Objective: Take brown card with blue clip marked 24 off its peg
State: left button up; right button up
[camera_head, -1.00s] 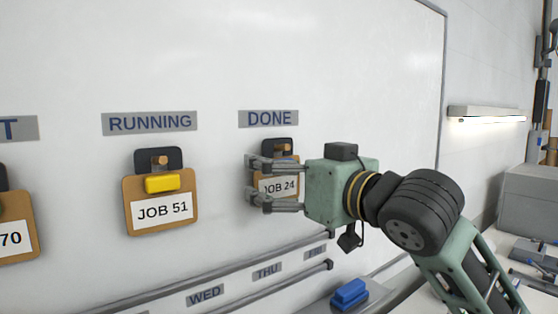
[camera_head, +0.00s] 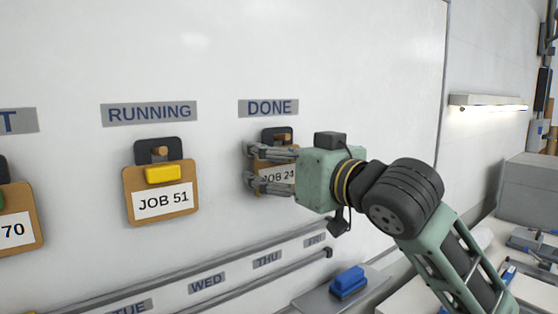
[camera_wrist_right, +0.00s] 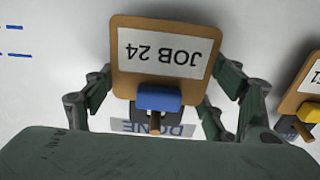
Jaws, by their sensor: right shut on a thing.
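The brown card marked JOB 24 (camera_head: 281,175) hangs under the DONE label, partly hidden by my right gripper (camera_head: 252,167). In the right wrist view the card (camera_wrist_right: 165,55) appears upside down, with its blue clip (camera_wrist_right: 158,98) and black tab. The peg (camera_wrist_right: 155,129) shows at the tab; in the head view the peg (camera_head: 284,137) stands within the black tab. My right gripper is shut on the card, its fingers at the card's two side edges. The blue clip is hidden behind the gripper in the head view. My left gripper is not in view.
The JOB 51 card (camera_head: 160,193) with a yellow clip hangs to the left under RUNNING. A card marked 70 (camera_head: 14,230) is at the left edge. Rails with weekday labels (camera_head: 207,283) run below. A blue block (camera_head: 348,282) lies at the lower right.

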jog(key=shift+r+b, duration=0.15)
jog(key=shift+b, duration=0.3)
jog(key=shift+s+d, duration=0.25)
jog(key=shift+s, duration=0.05)
jog(key=b+v, duration=0.5)
jog(key=v, duration=1.2)
jog(key=shift+r, duration=0.2)
jog(key=shift+s+r+p, duration=0.1)
jog(key=shift+r+p, duration=0.25)
jog(key=shift+p, duration=0.1)
jog(key=shift+s+d, duration=0.1)
jog(key=shift+d, duration=0.05)
